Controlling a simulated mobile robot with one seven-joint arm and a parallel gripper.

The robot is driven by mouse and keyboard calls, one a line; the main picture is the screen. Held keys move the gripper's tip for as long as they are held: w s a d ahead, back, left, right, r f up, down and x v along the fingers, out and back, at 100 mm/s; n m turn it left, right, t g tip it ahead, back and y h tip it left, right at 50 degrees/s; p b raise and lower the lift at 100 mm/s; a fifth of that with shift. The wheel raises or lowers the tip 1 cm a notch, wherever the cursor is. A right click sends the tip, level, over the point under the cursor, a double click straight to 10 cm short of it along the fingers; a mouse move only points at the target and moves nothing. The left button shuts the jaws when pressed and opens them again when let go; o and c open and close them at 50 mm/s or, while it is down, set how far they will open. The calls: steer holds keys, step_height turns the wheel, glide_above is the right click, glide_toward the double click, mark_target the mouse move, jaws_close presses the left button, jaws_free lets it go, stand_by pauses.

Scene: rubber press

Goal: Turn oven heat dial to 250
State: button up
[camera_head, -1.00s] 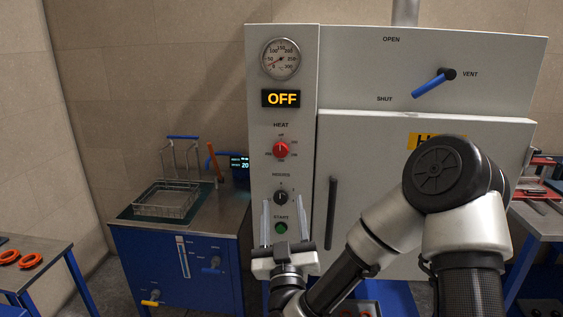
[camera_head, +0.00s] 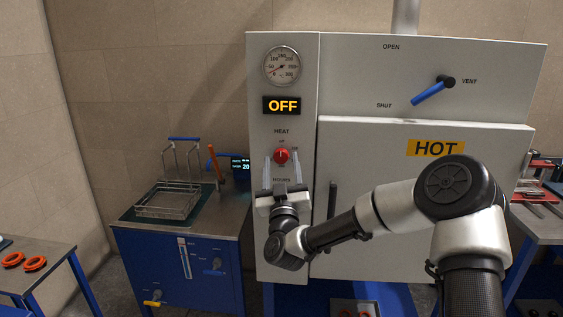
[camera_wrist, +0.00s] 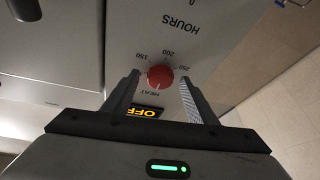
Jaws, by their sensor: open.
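The oven (camera_head: 290,225) has a red HEAT dial (camera_head: 282,156) on its left control panel, below a display (camera_head: 282,105) reading OFF. The dial's pointer seems to be at off. In the wrist view the red dial (camera_wrist: 160,77) sits between the fingers, with 150, 200 and 250 marks printed around it. My gripper (camera_head: 282,160) is open, its fingers pointing up on either side of the dial in the head view. I cannot tell whether the fingers touch the panel. The gripper hides part of the HOURS area and the START button.
A round gauge (camera_head: 282,67) is above the display. The oven door handle (camera_head: 332,200) is close to the right of my gripper. A blue vent lever (camera_head: 430,93) is at upper right. A wire basket (camera_head: 168,200) stands on the blue bench (camera_head: 180,262) at left.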

steer(key=shift+w+r, duration=0.1)
steer(key=shift+w, duration=0.2)
steer(key=c, duration=1.1)
steer(key=shift+o, duration=0.2)
steer(key=shift+a+b, duration=0.1)
steer(key=shift+b, duration=0.8)
